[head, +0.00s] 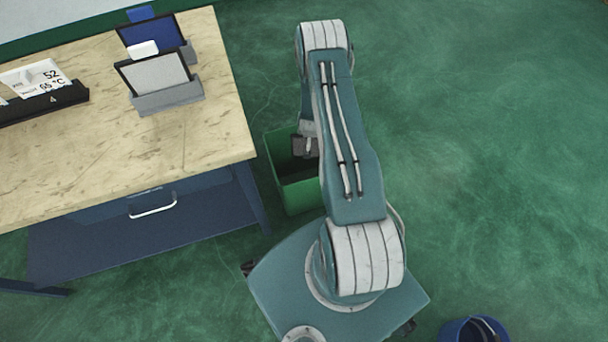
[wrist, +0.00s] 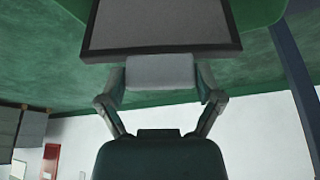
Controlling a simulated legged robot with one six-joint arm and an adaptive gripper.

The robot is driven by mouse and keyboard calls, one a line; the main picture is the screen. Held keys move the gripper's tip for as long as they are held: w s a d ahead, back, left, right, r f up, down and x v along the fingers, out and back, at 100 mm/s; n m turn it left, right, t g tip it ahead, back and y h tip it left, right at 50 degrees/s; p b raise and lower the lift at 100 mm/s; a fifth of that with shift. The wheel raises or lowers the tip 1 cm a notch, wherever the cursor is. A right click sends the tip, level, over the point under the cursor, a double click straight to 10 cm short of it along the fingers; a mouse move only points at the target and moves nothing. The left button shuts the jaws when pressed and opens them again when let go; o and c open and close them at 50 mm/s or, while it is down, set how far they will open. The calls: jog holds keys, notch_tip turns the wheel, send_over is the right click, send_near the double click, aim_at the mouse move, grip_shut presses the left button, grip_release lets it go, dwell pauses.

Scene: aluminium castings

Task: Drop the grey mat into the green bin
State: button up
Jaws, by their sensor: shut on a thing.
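The grey mat (wrist: 160,25) is a flat grey panel with a dark frame and a pale grey grip block. In the wrist view my gripper (wrist: 160,76) is shut on that block, one finger on each side. The green bin (head: 300,195) stands on the floor beside the table. In the head view my gripper (head: 307,146) is over the bin's opening, partly hidden by my arm. The mat is mostly hidden there. Brighter green behind the mat in the wrist view looks like the bin (wrist: 258,12); I cannot tell how deep the mat hangs.
The table (head: 190,140) is left of the bin. It holds a blue framed panel (head: 152,34) and a pale framed panel (head: 158,76) in stands, and a dark holder with a printed card (head: 40,76). A blue bucket (head: 455,332) is at bottom right. The floor on the right is clear.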

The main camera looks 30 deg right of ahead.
jog(key=shift+d+f, duration=0.2)
jog(key=shift+f, duration=1.2)
jog(key=shift+a, duration=0.15)
jog(key=o, duration=1.1)
jog(key=shift+c, duration=0.2)
jog(key=shift+r, duration=0.1)
jog(key=v, duration=1.1)
jog(key=shift+r, duration=0.35)
jog(key=shift+s, duration=0.1)
